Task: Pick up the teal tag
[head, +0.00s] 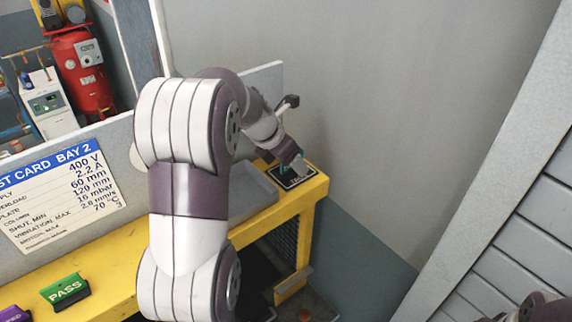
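My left arm reaches across the middle of the head view to the far right end of the yellow bench (309,196). My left gripper (297,164) points down just above a dark plate (293,177) with white lettering at that end. A small bit of teal (284,168), likely the teal tag, shows beside the fingertips; the gripper hides most of it. I cannot tell whether the fingers are closed on it. My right gripper is out of view; only a piece of my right arm shows at the bottom right corner.
A grey tray (252,194) lies on the bench behind my arm. A green PASS block (66,291) and a purple block (14,314) stand at the front left. A white test card (60,200) is on the grey back panel. A grey wall rises beyond the bench.

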